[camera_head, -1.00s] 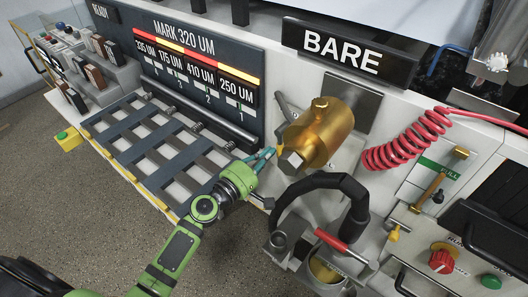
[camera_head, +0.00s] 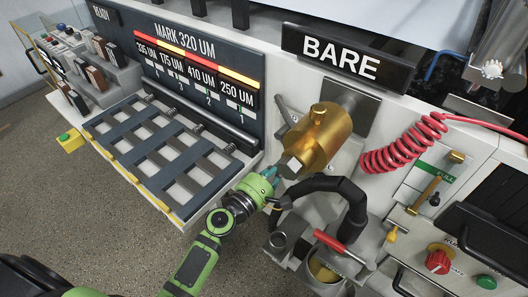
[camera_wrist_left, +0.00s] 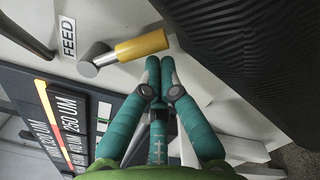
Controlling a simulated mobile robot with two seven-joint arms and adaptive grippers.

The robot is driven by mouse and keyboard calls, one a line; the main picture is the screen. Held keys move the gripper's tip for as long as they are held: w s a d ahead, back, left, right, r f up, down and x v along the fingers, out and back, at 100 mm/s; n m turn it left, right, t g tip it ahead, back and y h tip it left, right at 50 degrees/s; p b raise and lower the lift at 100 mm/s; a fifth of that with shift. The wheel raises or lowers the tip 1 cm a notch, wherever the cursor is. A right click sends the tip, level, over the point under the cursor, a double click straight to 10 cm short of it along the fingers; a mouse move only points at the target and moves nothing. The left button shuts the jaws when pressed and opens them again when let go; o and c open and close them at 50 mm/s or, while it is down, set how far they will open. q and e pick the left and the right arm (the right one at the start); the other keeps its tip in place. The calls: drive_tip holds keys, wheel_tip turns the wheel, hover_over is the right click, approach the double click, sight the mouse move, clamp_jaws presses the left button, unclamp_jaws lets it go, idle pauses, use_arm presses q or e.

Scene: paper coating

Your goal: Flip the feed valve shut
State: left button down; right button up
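The feed valve shows in the left wrist view as a yellow handle (camera_wrist_left: 141,45) on a grey metal pivot (camera_wrist_left: 97,59), beside a FEED label (camera_wrist_left: 68,37). The handle lies across the picture, pointing right from the pivot. I cannot make it out in the head view, where the gold cylinder and my gripper cover that area. My left gripper (camera_head: 270,175) is below and left of the gold cylinder. Its teal fingertips (camera_wrist_left: 160,66) are close together, with nothing seen between them, near the handle's free end. Whether they touch it I cannot tell. My right gripper is not in view.
The gold cylinder (camera_head: 322,138) with a hex end juts out close to my gripper. A black curved hose (camera_head: 325,184) and a red-handled part (camera_head: 330,240) stand to the right. A slatted rack (camera_head: 165,150) lies left. A red coiled hose (camera_head: 400,150) hangs further right.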

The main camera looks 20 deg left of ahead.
use_arm(q)
drive_tip(key=d+r+n+p, duration=0.1)
drive_tip(key=n, duration=0.1)
drive_tip(key=s+d+r+n+p, duration=0.1)
drive_tip(key=n+p, duration=0.1)
drive_tip(key=n, duration=0.1)
drive_tip(key=d+r+n+p, duration=0.1)
drive_tip(key=r+n, duration=0.1)
drive_tip(key=shift+s+d+n, duration=0.15)
drive_tip(key=shift+d+n, duration=0.15)
drive_tip(key=shift+d, duration=0.05)
idle(0.6)
